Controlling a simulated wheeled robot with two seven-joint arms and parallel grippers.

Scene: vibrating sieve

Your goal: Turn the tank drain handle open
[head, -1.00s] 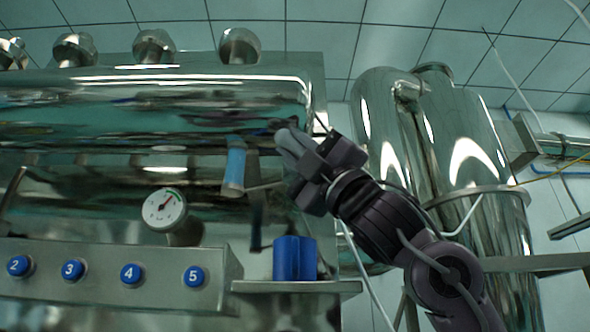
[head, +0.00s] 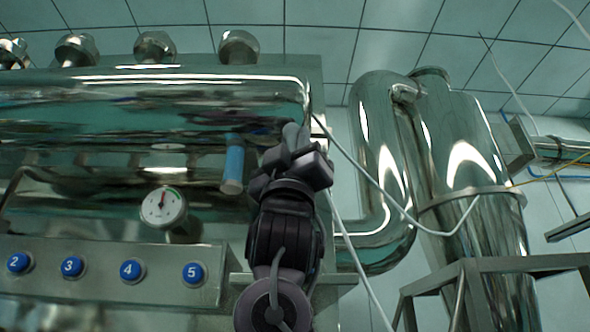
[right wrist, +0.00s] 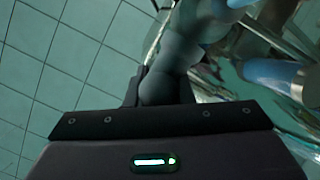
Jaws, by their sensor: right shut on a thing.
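My right gripper (head: 294,132) is at the lower right end of the shiny tank (head: 200,90), pointing up. Its jaws are shut on the tank drain handle, which is mostly hidden by the fingers. A blue cylinder (head: 232,168) hangs under the tank, just left of the gripper. A blue cylinder also shows at the right of the right wrist view (right wrist: 270,72). My left gripper is not in view.
A round gauge (head: 162,206) stands above a panel with several numbered blue buttons (head: 130,271). Large metal pipes (head: 462,150) and a metal frame (head: 490,266) are on the right. A thin pale cable (head: 385,190) hangs beside my right arm.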

